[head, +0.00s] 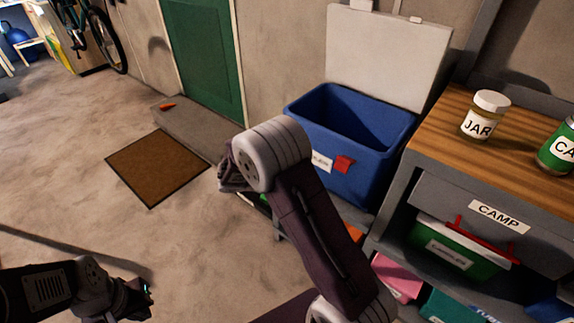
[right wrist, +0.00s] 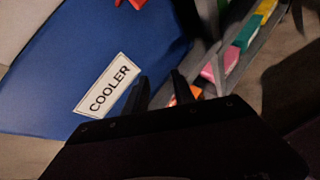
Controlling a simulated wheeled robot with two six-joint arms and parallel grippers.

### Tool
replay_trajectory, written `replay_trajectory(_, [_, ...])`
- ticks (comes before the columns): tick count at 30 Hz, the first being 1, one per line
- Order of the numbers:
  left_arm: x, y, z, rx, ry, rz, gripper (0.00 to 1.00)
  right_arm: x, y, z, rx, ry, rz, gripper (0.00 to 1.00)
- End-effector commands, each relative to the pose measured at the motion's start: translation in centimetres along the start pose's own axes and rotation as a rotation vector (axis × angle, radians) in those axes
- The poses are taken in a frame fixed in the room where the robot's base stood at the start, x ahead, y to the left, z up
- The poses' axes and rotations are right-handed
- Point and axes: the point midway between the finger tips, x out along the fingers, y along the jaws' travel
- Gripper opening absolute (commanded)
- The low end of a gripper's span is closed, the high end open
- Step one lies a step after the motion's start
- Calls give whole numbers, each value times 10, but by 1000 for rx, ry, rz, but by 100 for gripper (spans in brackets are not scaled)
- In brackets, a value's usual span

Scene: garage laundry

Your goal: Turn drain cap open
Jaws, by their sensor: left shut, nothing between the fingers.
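The blue cooler (head: 365,155) stands against the wall with its white lid (head: 385,50) raised. Its red drain cap (head: 344,163) sits on the front face, right of a partly hidden label. In the right wrist view the cooler's blue side (right wrist: 120,45) fills the upper left. The red cap (right wrist: 131,3) shows there only at the top edge, cut off. My right gripper (right wrist: 158,88) is open and empty, its fingers below and right of the COOLER label, apart from the cap. My left gripper (head: 145,295) is shut and empty at the lower left, far from the cooler.
A wood-topped shelf unit (head: 450,108) stands right of the cooler, carrying a jar (head: 485,115) and a green can (head: 558,150). Its shelves hold bins, including a green one (head: 452,250). A brown mat (head: 157,166) lies on open floor at left, near a green door (head: 203,50).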

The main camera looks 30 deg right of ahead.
Motion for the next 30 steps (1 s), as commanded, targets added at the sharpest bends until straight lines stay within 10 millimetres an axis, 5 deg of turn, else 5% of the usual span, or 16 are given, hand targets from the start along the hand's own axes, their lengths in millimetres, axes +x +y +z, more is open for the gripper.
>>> replay_trajectory(3, [-17, 0, -2, 0, 0, 0, 0, -21, 50, -26, -171, -186, 223, 31])
replay_trajectory(5, [-24, 0, -2, 0, 0, 0, 0, -34, 65, -48, -247, -267, 335, 31])
replay_trajectory(12, [-36, 1, -4, 0, 0, 0, 0, -56, 60, -118, -431, -393, 556, 31])
replay_trajectory(20, [-32, 1, -3, 0, 0, 0, 0, -49, 61, -124, -445, -398, 565, 31])
replay_trajectory(30, [-16, 0, -2, 0, 0, 0, 0, 4, 98, -109, -443, -396, 562, 31])
